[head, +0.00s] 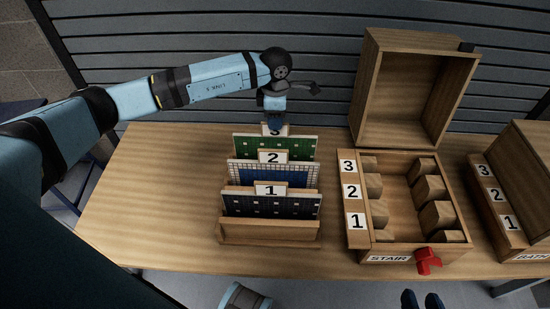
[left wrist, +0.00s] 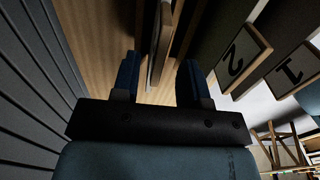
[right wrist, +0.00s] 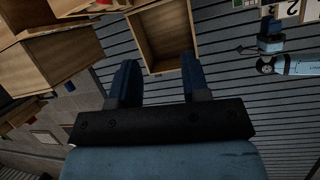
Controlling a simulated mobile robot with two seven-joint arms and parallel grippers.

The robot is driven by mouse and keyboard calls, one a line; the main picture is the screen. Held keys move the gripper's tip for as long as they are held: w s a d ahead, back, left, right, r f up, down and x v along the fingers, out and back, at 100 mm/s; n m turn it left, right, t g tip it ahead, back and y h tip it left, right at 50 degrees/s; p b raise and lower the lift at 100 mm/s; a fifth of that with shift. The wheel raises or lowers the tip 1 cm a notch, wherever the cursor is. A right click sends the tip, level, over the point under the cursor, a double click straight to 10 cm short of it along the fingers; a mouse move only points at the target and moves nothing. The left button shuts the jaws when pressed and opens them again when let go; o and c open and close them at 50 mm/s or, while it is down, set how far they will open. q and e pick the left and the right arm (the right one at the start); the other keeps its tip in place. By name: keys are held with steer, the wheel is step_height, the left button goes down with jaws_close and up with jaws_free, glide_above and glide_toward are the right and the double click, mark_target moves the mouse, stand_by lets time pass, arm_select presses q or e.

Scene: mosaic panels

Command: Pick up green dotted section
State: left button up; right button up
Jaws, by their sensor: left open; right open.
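The green dotted panel (head: 265,147) stands upright at the back of a wooden rack (head: 268,232), behind the blue panel (head: 270,174) and the dark dotted panel (head: 270,205). My left gripper (head: 276,124) is over the top of the green panel at its label 3, partly covering the label. In the left wrist view it is open (left wrist: 160,82), with a panel's wooden edge (left wrist: 160,45) between its fingers, not gripped. My right gripper (head: 421,299) is at the bottom edge of the head view. It is open and empty in the right wrist view (right wrist: 160,80).
An open wooden box (head: 383,247) labelled STAIR, with wooden blocks, a raised lid (head: 370,95) and a red latch (head: 427,262), stands right of the rack. Another box (head: 510,243) is at the far right. The table (head: 150,205) is clear left of the rack.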

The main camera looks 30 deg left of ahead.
mark_target(275, 135)
arm_select(q)
step_height(275, 135, down, 5)
steer(key=shift+r+b, duration=0.1)
steer(key=shift+b, duration=0.5)
jaws_close()
arm_select(e)
steer(key=shift+w+a+r+t+y, duration=0.15)
steer(key=shift+w+a+r+t, duration=0.15)
steer(key=shift+r, duration=0.2)
steer(key=shift+w+a+r+t+y, duration=0.2)
steer(key=shift+a+r, duration=0.1)
steer(key=shift+r, duration=0.15)
steer(key=shift+r, duration=0.2)
